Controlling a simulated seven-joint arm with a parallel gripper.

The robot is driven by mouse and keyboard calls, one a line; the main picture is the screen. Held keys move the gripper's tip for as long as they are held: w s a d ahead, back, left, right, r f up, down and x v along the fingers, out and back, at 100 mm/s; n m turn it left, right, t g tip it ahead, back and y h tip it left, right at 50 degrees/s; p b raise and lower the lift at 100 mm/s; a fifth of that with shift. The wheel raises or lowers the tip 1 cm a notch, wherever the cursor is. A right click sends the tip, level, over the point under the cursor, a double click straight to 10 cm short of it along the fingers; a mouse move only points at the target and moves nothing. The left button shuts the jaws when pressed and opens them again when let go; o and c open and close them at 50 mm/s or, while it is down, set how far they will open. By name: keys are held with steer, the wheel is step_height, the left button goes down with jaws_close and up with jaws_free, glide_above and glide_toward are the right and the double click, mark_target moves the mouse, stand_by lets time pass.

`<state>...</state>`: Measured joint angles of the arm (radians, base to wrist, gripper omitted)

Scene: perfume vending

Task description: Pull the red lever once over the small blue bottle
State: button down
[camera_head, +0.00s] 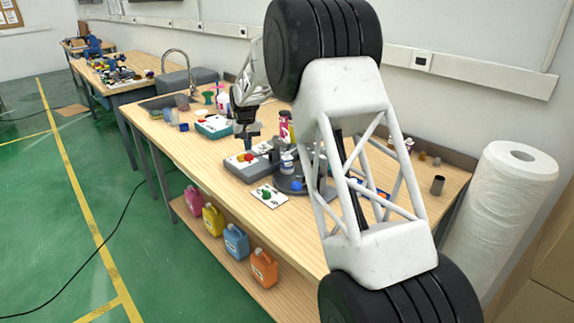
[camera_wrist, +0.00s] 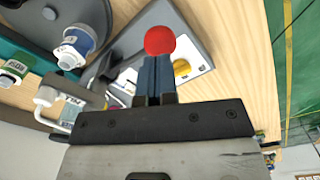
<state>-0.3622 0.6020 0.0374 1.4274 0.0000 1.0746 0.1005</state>
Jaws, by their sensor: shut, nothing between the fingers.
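My gripper (camera_head: 250,138) is shut and empty, with blue fingers. It hangs above a grey and white unit (camera_head: 240,172) on the bench. In the wrist view the fingertips (camera_wrist: 155,62) line up with a round red knob (camera_wrist: 159,40), which appears just past them; I cannot tell whether they touch. The red knob also shows on the unit in the head view (camera_head: 248,157). A yellow part sits beside it. A small white and blue bottle (camera_wrist: 76,45) stands left of the knob in the wrist view, by the dark round base; the head view shows it too (camera_head: 286,162).
A card with a green knob (camera_head: 267,196) lies near the bench's front edge. A teal box (camera_head: 215,126) stands behind the unit. A green-labelled bottle (camera_wrist: 13,71) shows at the wrist view's left. My arm hides part of the bench's right side.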

mark_target(249, 154)
steer(key=shift+f, duration=0.2)
steer(key=shift+f, duration=0.7)
steer(key=shift+f, duration=2.5)
steer(key=shift+r, duration=4.95)
